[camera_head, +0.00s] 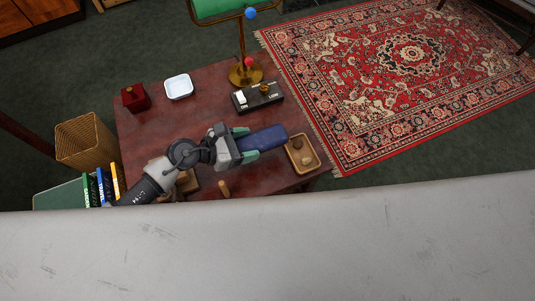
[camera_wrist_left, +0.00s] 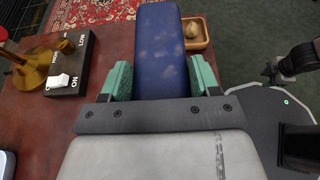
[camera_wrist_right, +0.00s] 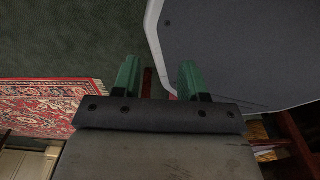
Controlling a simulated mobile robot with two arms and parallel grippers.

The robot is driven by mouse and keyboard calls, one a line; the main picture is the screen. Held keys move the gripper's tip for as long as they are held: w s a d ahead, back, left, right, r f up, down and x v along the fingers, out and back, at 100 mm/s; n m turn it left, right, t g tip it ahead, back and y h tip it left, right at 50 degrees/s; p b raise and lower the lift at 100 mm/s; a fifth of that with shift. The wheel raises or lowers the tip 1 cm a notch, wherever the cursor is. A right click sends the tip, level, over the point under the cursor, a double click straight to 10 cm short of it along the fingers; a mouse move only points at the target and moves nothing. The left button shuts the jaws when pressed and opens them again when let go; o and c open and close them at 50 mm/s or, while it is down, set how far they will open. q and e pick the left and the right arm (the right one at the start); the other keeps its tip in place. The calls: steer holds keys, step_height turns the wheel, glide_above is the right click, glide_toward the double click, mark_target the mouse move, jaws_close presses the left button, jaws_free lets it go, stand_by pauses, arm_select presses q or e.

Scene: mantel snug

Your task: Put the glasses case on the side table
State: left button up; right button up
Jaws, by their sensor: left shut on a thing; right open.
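The glasses case is a dark blue, oblong case (camera_head: 263,138). My left gripper (camera_head: 240,145) is shut on one end of it, over the side table. In the left wrist view the case (camera_wrist_left: 162,50) stands between the two green fingers and points away from the gripper. I cannot tell whether the case touches the table. The side table (camera_head: 190,120) has a reddish-brown top. My right gripper (camera_wrist_right: 160,80) shows only in its own wrist view, open and empty, with floor and a grey surface beyond it.
A wooden tray (camera_head: 316,153) with small round items lies beside the case's far end. A switch box (camera_head: 270,100), a brass lamp (camera_head: 242,50), a white dish (camera_head: 179,93) and a red box (camera_head: 135,104) stand on the table. A wicker basket (camera_head: 85,143) stands left.

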arm_select(q)
step_height(320, 180, down, 6)
steer(key=shift+d+r+b, duration=0.1)
steer(key=shift+r+b, duration=0.15)
steer(key=shift+b, duration=0.5)
step_height(320, 180, down, 4)
steer(key=shift+r+b, duration=0.2)
steer(key=shift+b, duration=0.35)
arm_select(e)
steer(key=f, duration=0.1)
steer(key=w+f, duration=0.1)
steer(key=f, duration=0.1)
steer(key=shift+w+d, duration=0.3)
steer(key=shift+d, duration=0.05)
steer(key=shift+s, duration=0.1)
arm_select(q)
steer(key=shift+f, duration=0.15)
steer(key=o, duration=1)
steer(key=shift+c, duration=0.2)
arm_select(e)
steer(key=shift+f, duration=0.15)
